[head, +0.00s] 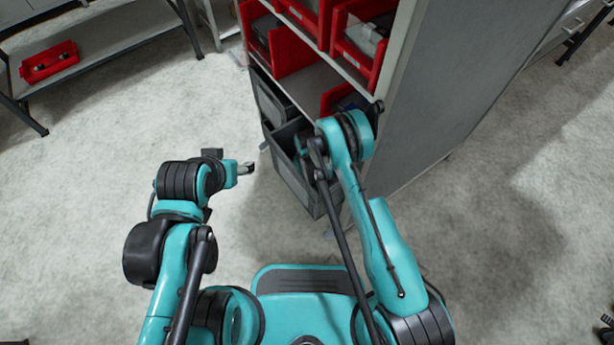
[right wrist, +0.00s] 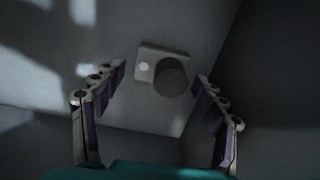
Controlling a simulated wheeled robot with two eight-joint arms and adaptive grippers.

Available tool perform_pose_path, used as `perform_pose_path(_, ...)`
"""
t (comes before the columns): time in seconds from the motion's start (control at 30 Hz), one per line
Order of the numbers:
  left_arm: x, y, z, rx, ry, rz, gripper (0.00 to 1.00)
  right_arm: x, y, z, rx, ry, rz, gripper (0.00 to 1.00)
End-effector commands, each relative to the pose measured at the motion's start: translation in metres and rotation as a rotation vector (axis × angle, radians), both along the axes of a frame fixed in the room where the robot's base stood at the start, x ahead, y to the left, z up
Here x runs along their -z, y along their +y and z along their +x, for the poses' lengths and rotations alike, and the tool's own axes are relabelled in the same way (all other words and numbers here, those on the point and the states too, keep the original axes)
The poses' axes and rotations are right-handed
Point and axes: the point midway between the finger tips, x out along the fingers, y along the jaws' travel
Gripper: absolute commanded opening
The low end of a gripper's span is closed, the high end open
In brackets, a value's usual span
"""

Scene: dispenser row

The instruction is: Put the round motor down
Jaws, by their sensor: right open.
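The round motor (right wrist: 172,78), a dark cylinder on a pale square plate with a light round spot, rests on the grey floor of a bin in the right wrist view. My right gripper (right wrist: 162,75) is open, with one finger on each side of the motor and a visible gap to both. In the head view my right arm reaches into the open dark grey bin (head: 291,172) low on the shelf; the arm hides the gripper and motor there. My left gripper (head: 238,168) hangs over the floor left of the bin; its finger opening is unclear.
The shelf rack (head: 437,100) has a grey side panel to the right of my right arm. Red bins (head: 297,52) fill its upper levels. Bin walls stand close around my right gripper. A bench with a red bin (head: 48,62) is far left. Floor (head: 80,200) at left is clear.

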Motion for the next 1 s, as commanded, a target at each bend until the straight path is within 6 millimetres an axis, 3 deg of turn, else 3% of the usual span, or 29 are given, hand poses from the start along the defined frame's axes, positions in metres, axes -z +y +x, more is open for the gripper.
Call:
perform_pose_path(0.13, -0.005, 0.000, 0.000, 0.000, 0.000, 0.000, 0.60, -0.012, 0.000, 0.000, 0.000, 0.000, 0.000, 0.72)
perform_pose_path(0.5, -0.030, 0.000, 0.000, 0.000, 0.000, 0.000, 0.60, -0.071, 0.001, -0.001, 0.000, 0.000, 0.000, 0.72)
perform_pose_path(1.0, -0.031, 0.000, 0.000, 0.000, 0.000, 0.000, 0.60, -0.077, 0.001, -0.001, 0.000, 0.000, 0.000, 0.72)
